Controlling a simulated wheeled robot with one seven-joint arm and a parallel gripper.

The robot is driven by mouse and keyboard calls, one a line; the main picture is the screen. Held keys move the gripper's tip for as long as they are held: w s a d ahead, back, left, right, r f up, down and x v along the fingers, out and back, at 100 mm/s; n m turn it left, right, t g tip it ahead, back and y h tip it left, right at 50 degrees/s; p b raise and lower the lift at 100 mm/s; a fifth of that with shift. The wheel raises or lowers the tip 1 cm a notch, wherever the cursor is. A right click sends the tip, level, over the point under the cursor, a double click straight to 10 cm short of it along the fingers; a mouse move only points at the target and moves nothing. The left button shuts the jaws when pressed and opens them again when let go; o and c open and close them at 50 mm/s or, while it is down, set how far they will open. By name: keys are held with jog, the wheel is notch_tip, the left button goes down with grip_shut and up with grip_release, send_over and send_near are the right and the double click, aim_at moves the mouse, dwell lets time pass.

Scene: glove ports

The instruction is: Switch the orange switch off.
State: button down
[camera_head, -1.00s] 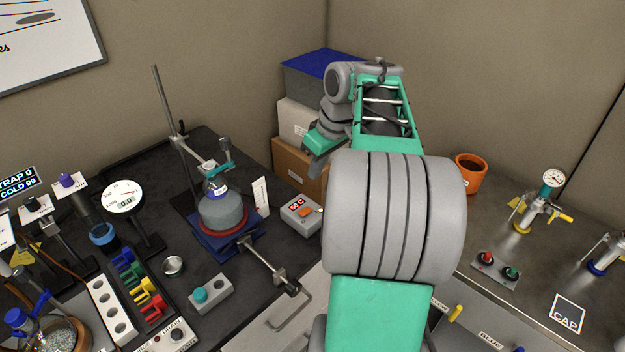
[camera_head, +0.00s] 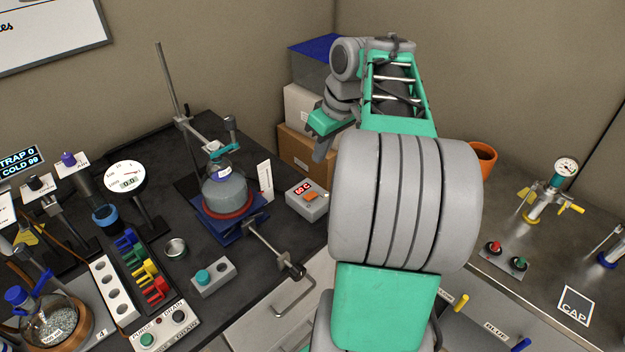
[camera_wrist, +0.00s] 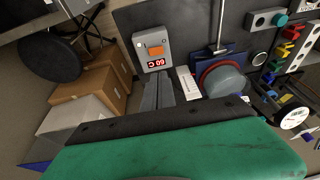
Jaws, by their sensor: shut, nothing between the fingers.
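The orange switch (camera_head: 310,196) sits on a small grey box (camera_head: 303,208) with a red display reading 60 C. The box stands on the black bench near its right edge. In the wrist view the orange switch (camera_wrist: 155,50) is on the top face of the box, above the display. My gripper (camera_head: 320,152) is above and behind the box in the head view, pointing down, with its fingers together. In the wrist view my gripper (camera_wrist: 158,82) shows closed fingers just below the box, apart from the switch. I cannot tell which way the switch is tipped.
A flask on a blue stand (camera_head: 232,238) with a white upright card (camera_head: 265,180) is left of the box. Stacked cardboard boxes (camera_head: 297,143) stand behind. A turquoise-button box (camera_head: 212,277) and coloured clips are further left.

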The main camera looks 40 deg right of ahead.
send_near(307, 196)
jog(key=x, duration=0.5)
jog(key=shift+w+f, duration=0.15)
jog(key=shift+w, duration=0.1)
jog(key=shift+f, duration=0.6)
